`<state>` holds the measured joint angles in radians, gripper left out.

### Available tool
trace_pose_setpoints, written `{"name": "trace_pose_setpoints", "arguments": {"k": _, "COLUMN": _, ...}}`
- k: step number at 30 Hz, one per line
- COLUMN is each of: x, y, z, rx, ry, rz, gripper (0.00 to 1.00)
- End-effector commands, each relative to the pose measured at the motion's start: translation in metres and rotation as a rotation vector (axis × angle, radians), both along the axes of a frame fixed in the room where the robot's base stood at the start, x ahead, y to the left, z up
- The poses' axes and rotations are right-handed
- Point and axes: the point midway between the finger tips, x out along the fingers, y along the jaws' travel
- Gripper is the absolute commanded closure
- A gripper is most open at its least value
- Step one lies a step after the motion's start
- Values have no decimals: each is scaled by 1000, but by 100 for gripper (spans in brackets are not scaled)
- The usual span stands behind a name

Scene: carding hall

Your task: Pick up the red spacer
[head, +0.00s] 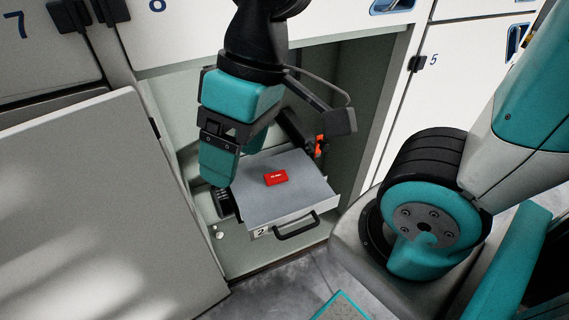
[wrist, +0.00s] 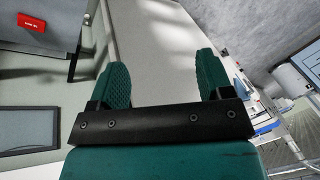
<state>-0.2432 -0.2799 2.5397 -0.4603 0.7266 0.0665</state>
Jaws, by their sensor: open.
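The red spacer (head: 276,178) is a small flat red block with white lettering. It lies on the grey surface of a drawer (head: 250,205) marked 2, which has a black front handle. In the wrist view the spacer (wrist: 32,22) is at the upper left corner, outside the space between the fingers. My gripper (head: 236,168) is teal and black and is just left of the spacer in the head view, apart from it. In the wrist view my gripper (wrist: 164,80) has its two ridged fingers wide apart with nothing between them.
The drawer is in an open cabinet bay, with the bay's side wall (head: 362,100) on the right. A large pale panel (head: 80,200) stands at the left. A black and orange object (head: 319,146) is behind the drawer. A cabinet door marked 5 (head: 455,80) is at the right.

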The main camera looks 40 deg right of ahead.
Motion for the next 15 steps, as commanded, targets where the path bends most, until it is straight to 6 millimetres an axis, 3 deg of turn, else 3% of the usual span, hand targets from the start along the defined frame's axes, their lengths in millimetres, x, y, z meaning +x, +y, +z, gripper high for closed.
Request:
{"name": "trace_pose_setpoints", "arguments": {"k": 5, "x": 75, "y": -42, "z": -82, "rx": -67, "ry": 152, "rz": -594, "gripper": 28}}
{"name": "trace_pose_setpoints", "arguments": {"k": 9, "x": 144, "y": -113, "z": -167, "rx": -121, "ry": 288, "rz": -1293, "gripper": 28}}
{"name": "trace_pose_setpoints", "arguments": {"k": 12, "x": 174, "y": -168, "z": -222, "rx": -144, "ry": 350, "rz": -1740, "gripper": 28}}
{"name": "trace_pose_setpoints", "arguments": {"k": 15, "x": 189, "y": -209, "z": -257, "rx": -151, "ry": 382, "rz": -2062, "gripper": 28}}
